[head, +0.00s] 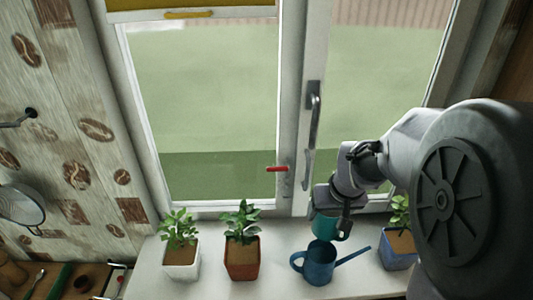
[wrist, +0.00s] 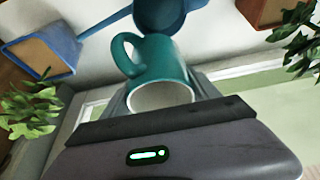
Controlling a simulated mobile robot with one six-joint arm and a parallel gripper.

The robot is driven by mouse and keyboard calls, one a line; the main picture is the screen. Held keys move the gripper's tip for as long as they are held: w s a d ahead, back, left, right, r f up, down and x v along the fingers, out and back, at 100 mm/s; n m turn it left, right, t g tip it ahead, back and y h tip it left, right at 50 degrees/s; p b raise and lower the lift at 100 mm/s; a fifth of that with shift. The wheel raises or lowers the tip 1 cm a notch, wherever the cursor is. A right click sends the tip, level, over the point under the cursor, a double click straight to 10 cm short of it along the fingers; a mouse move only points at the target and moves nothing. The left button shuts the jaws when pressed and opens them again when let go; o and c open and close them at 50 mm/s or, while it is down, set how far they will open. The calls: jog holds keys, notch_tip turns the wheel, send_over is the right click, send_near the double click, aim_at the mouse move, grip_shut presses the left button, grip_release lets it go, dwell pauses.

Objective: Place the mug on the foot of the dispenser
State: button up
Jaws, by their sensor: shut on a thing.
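The teal mug (wrist: 160,62) is between the fingers of my gripper (wrist: 160,88) in the wrist view, its round opening towards the camera and its handle on the left. In the head view my gripper (head: 332,218) is shut on the mug (head: 325,229) above the windowsill, just over the blue watering can. Part of the mug is hidden by the gripper. I see no dispenser in either view.
The blue watering can (head: 320,264) stands on the windowsill (head: 284,271). Potted plants stand in a white pot (head: 181,262), a red-brown pot (head: 242,260) and a blue pot (head: 398,252). The window (head: 210,110) is behind. A strainer (head: 22,206) hangs at the left wall.

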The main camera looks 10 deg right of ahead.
jog(key=b+x, duration=0.1)
jog(key=x, duration=0.3)
jog(key=b+x, duration=0.2)
jog(key=x, duration=0.2)
jog(key=b+x, duration=0.2)
jog(key=x, duration=0.2)
jog(key=shift+s+f, duration=0.3)
jog(key=shift+s, duration=0.05)
jog(key=shift+r, duration=0.15)
jog(key=o, duration=1.7)
